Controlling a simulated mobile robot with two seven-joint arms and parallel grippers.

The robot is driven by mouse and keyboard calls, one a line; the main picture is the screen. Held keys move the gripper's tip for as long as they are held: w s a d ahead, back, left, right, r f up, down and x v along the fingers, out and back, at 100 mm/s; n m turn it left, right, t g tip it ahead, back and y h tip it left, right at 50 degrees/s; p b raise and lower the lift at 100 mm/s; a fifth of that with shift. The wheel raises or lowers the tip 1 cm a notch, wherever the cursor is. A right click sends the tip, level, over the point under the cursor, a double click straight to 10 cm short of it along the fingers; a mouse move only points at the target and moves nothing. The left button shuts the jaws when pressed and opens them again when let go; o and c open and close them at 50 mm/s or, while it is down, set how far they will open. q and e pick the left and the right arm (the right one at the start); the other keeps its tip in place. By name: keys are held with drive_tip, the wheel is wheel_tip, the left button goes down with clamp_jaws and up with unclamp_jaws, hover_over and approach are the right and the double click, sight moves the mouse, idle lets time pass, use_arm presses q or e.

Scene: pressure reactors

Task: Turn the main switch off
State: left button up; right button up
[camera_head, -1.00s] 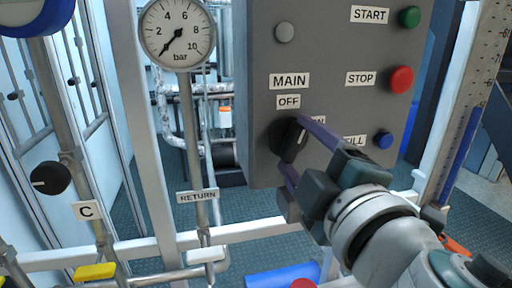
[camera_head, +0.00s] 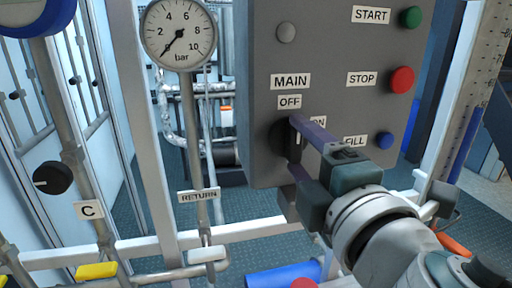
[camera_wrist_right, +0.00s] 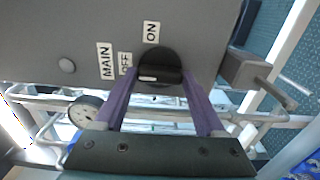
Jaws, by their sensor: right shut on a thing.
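The main switch is a round black knob (camera_wrist_right: 158,62) with a raised bar handle and a white pointer mark. It sits on the grey control panel (camera_head: 335,45), below the MAIN label (camera_head: 290,82) and OFF label (camera_head: 289,102). In the right wrist view the white mark is at the handle's left end, on the side of the OFF label (camera_wrist_right: 126,64); the ON label (camera_wrist_right: 151,32) is above the knob. My right gripper (camera_wrist_right: 160,78) is shut on the knob, a purple finger at each side. In the head view the gripper (camera_head: 293,150) partly hides it. My left gripper is not in view.
A pressure gauge (camera_head: 180,34) and a white rail (camera_head: 150,248) stand left and below.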

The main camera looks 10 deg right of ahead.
drive_tip(key=o, duration=1.3)
drive_tip(key=shift+s, duration=0.1)
drive_tip(key=shift+s+d+b, duration=0.2)
drive_tip(key=shift+s+b, duration=1.15)
drive_tip(key=shift+s, duration=3.55)
